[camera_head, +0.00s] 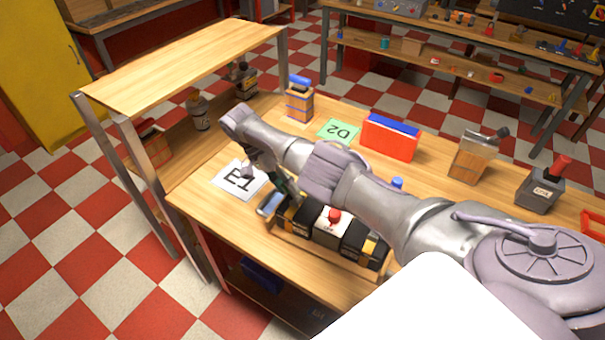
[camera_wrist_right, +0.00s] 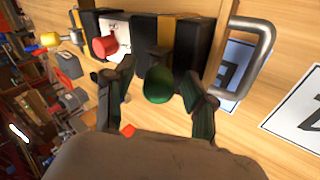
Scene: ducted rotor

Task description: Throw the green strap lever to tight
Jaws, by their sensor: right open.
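The green strap lever shows in the right wrist view as a dark green rounded knob (camera_wrist_right: 158,88) on a short dark stem. It stands at the black and yellow part of a box unit with a metal side handle (camera_wrist_right: 265,45). My right gripper (camera_wrist_right: 160,100) is open, with one dark finger on each side of the knob. I see gaps between fingers and knob; the depth between them is hard to judge. In the head view my right gripper (camera_head: 284,190) reaches down at the left end of the unit, and the lever is hidden there. My left gripper is not in view.
A red knob (camera_head: 334,215) on a white panel sits beside the lever. A T3 sheet (camera_head: 230,184) and green D2 card (camera_head: 339,131) lie on the bench. A red bin (camera_head: 389,143) stands behind my arm. A raised wooden shelf (camera_head: 185,55) is at left.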

